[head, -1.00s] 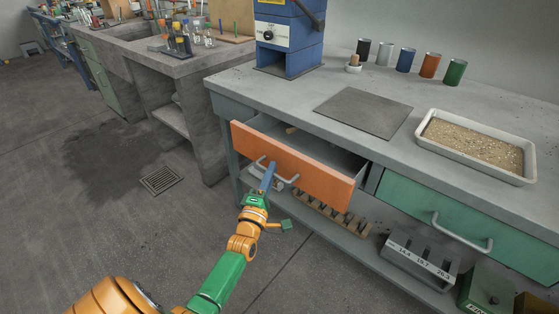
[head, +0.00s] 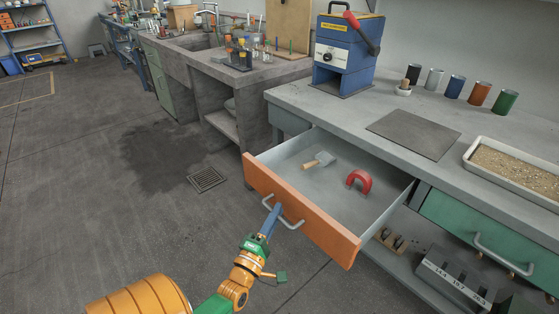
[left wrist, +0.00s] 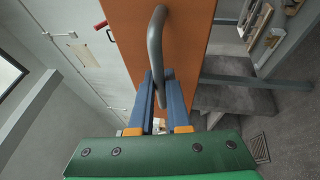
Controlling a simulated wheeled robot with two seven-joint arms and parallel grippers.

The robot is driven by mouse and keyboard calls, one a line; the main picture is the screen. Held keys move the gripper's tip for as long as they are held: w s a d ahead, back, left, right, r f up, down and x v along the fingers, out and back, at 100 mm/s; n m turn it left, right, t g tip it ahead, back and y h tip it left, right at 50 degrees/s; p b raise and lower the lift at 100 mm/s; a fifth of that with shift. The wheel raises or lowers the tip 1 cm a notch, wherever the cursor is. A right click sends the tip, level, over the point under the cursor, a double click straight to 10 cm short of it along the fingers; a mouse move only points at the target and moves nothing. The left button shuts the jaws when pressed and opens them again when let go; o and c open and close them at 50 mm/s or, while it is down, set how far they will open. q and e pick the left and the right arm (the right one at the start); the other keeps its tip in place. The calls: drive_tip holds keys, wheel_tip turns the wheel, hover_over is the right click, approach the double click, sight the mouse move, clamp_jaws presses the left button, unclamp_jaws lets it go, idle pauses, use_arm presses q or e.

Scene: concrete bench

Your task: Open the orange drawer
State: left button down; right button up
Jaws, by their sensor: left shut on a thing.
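The orange drawer (head: 322,228) is pulled well out from under the concrete bench, and its grey inside shows. A hammer-like tool with a wooden head (head: 318,160) and a red horseshoe magnet (head: 359,180) lie in it. My left gripper (head: 274,212) is at the drawer's metal handle (head: 291,222), with its blue fingers shut around the bar. In the left wrist view the handle (left wrist: 156,50) runs between the two blue fingers (left wrist: 160,95), in front of the orange face (left wrist: 185,40). My right gripper is not in view.
A green drawer (head: 490,240) with its own handle is shut to the right. A weight block (head: 455,280) sits on the shelf below. A sand tray (head: 520,175) and several coloured cups stand on the bench. The floor in front is clear.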

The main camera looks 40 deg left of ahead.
use_arm(q)
drive_tip(key=shift+s, duration=0.15)
drive_tip(key=c, duration=0.9)
unclamp_jaws()
drive_tip(key=v, duration=0.7)
drive_tip(key=shift+d, duration=0.1)
drive_tip(key=shift+f, duration=0.1)
